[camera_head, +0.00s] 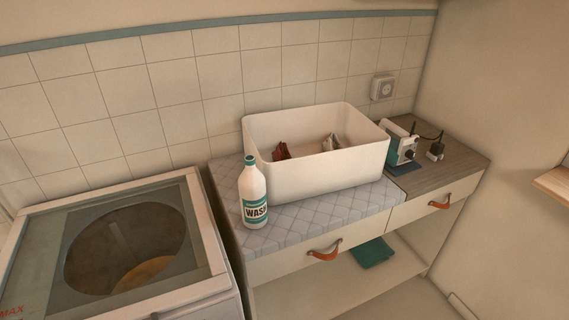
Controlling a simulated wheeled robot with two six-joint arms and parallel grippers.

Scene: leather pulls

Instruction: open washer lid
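The washer (215,243) stands at the lower left, cut off by the picture's left and bottom edges. Its see-through lid (45,245) seems to lie flat and shut within the pale top frame. Red lettering shows at the lid's lower left corner. The round drum opening (125,250) shows through the lid, with something brownish orange at the bottom. Neither of my grippers is in view.
Right of the washer, a counter (310,220) carries a white bottle (253,195), a large white bin (325,175) with items inside, and a small white device (400,145). Orange pulls (325,251) stick out from the drawer fronts. A tiled wall stands behind.

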